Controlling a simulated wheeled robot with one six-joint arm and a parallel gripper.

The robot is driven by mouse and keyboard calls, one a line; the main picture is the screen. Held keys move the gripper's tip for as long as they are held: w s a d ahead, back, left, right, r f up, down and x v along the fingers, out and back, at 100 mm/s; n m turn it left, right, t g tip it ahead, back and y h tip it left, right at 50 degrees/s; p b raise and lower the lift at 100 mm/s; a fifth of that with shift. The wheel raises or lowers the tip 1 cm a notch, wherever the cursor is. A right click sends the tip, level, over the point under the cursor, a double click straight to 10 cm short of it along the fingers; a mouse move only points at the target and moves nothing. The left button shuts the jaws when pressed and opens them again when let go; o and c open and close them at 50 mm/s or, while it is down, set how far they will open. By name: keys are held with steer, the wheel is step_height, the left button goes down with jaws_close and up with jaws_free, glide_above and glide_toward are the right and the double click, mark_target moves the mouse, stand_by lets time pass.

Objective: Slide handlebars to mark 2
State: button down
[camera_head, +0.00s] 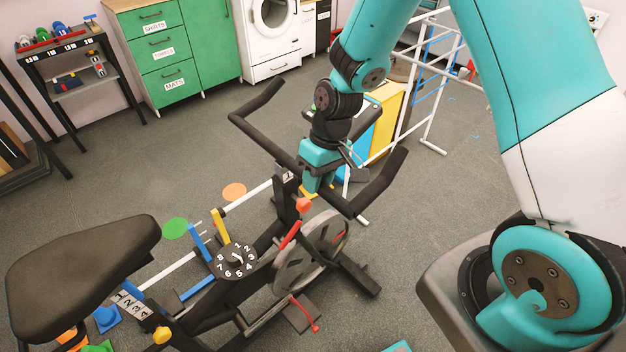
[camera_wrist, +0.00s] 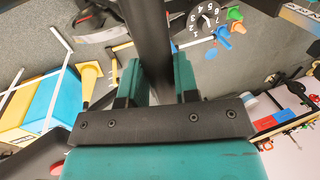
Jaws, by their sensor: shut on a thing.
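The exercise bike's black handlebars (camera_head: 264,144) stand at the middle of the head view, with upturned grips at both ends. My gripper (camera_head: 318,178) is shut on the middle of the bar, coming from above. In the wrist view the dark bar (camera_wrist: 150,45) runs between the two teal fingers of my gripper (camera_wrist: 157,82). A pale marked piece (camera_head: 284,178) shows beside the handlebar stem. Its marks are too small to read, and my gripper and the bar hide part of the stem. I cannot tell which mark the handlebars are at.
The bike has a black saddle (camera_head: 82,262), a numbered seat strip (camera_head: 132,304), a numbered dial (camera_head: 236,261) and a red lever (camera_head: 290,234). A white rack (camera_head: 432,146) and a yellow-and-blue box (camera_head: 388,112) stand behind the handlebars. Open grey floor lies left of them.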

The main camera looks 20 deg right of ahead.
step_height(320, 180, up, 4)
steer(key=shift+a+f+p, duration=0.1)
steer(key=shift+f+p, duration=0.1)
steer(key=shift+p, duration=0.8)
steer(key=shift+f, duration=0.15)
steer(key=c, duration=0.9)
jaws_free()
steer(key=shift+o, duration=0.2)
steer(key=shift+w+r, duration=0.1)
steer(key=shift+r, duration=0.25)
steer(key=b+v, duration=0.1)
steer(key=v, duration=1.5)
steer(key=shift+d+r, duration=0.2)
steer(key=shift+r, duration=0.1)
